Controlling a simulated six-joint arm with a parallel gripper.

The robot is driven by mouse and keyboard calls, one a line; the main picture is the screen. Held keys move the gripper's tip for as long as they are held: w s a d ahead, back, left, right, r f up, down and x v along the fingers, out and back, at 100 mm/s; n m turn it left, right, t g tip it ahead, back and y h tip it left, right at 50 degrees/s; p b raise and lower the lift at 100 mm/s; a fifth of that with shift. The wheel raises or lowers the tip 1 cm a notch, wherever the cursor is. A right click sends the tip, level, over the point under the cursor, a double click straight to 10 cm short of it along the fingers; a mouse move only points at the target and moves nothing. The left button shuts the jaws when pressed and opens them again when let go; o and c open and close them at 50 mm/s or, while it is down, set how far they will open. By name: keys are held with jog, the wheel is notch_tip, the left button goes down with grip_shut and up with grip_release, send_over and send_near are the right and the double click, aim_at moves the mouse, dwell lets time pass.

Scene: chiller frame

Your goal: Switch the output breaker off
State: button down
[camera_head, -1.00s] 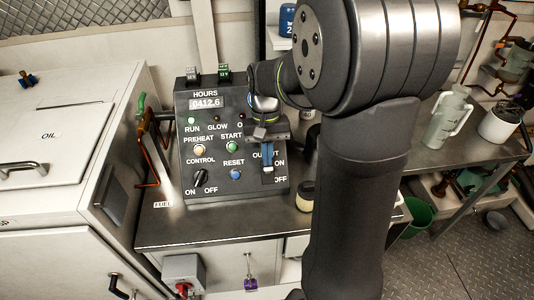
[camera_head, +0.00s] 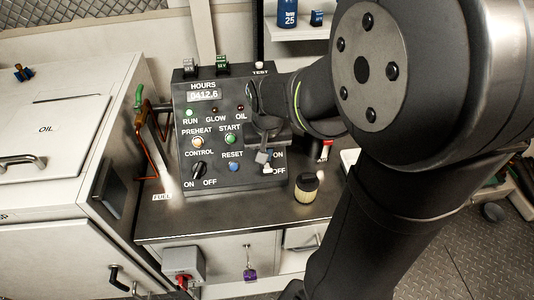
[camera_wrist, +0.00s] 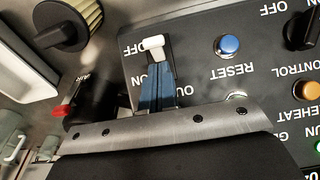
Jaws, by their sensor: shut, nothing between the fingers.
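The output breaker's white handle (camera_head: 267,170) shows on the dark control panel (camera_head: 215,178), at the lower right near the ON and OFF labels. In the wrist view, where the labels are upside down, the handle (camera_wrist: 153,44) lies beside OFF, at the far end from ON. My gripper (camera_head: 264,158) is shut and empty over the breaker. Its blue fingers (camera_wrist: 157,66) lie side by side just on the ON side of the handle. I cannot tell whether they touch it. My gripper and wrist hide the OUTPUT label in the head view.
The blue RESET button (camera_head: 234,167), the CONTROL knob (camera_head: 199,171) and the green START button (camera_head: 230,139) are left of my gripper. A ribbed filter (camera_head: 307,188) stands on the bench right of the panel. A red-and-black object (camera_head: 326,150) is behind it.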

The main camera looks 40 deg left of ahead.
jog(key=shift+w+a, duration=0.25)
notch_tip(320, 180, up, 9)
jog(key=s+d, duration=0.2)
jog(key=s, duration=0.1)
jog(key=shift+d, duration=0.4)
dwell(0.5)
jog(key=f, duration=0.2)
jog(key=w+a+f, duration=0.1)
jog(key=f, duration=0.1)
jog(key=w+a+f, duration=0.1)
jog(key=f, duration=0.1)
jog(key=shift+w+f, duration=0.1)
jog(key=shift+f, duration=0.2)
jog(key=shift+w+a+f+g+h, duration=0.3)
jog(key=shift+w+a+g+h, duration=0.35)
jog(key=shift+g+h, duration=0.4)
jog(key=shift+w+a+f+g+h, duration=0.25)
jog(key=shift+w+a+g+h, duration=0.35)
jog(key=shift+g+h, duration=0.45)
jog(key=shift+v, duration=2.3)
